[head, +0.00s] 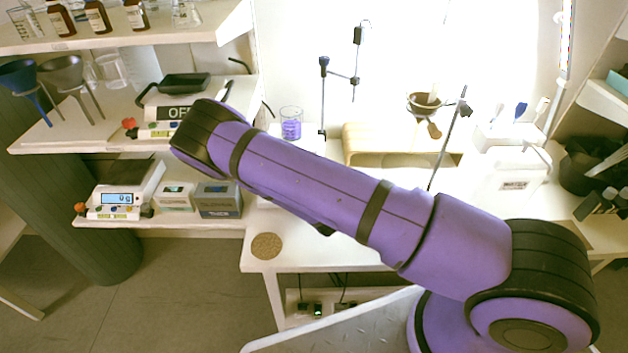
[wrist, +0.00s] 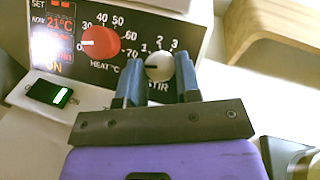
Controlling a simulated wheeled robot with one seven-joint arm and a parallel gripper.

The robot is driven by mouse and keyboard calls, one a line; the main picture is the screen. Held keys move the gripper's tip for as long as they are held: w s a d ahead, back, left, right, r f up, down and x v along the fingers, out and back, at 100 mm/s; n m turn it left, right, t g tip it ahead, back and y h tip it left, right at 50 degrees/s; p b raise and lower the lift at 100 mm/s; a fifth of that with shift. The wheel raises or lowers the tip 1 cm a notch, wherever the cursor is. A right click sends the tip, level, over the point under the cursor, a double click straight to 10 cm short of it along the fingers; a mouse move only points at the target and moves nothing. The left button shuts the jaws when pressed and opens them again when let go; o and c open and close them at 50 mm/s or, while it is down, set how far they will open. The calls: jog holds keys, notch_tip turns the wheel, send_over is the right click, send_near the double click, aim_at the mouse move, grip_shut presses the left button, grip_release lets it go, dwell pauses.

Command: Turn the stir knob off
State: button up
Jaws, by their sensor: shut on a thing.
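The stir knob (wrist: 159,67) is a pale round knob with a dark pointer mark, on a dark panel above the word STIR in the wrist view. The mark seems to point left, away from the numbers 1, 2 and 3. My gripper (wrist: 158,72) has one blue-grey finger on each side of the knob and is shut on it. A red heat knob (wrist: 100,43) is to the left on the same panel. A lit display (wrist: 52,35) at the far left reads about 21°C, with ON below. In the head view my arm hides my gripper and the knob.
A wooden stand (wrist: 270,35) is to the right, also seen in the head view (head: 358,143). A beaker of purple liquid (head: 291,128) stands behind my arm. Balances (head: 118,198) and bottles fill the left shelves.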

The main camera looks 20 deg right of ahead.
jog(key=o, duration=0.9)
jog(key=shift+s, duration=0.1)
jog(key=s, duration=0.7)
jog(key=s+a+r, duration=0.1)
jog(key=s, duration=0.2)
jog(key=shift+s, duration=0.3)
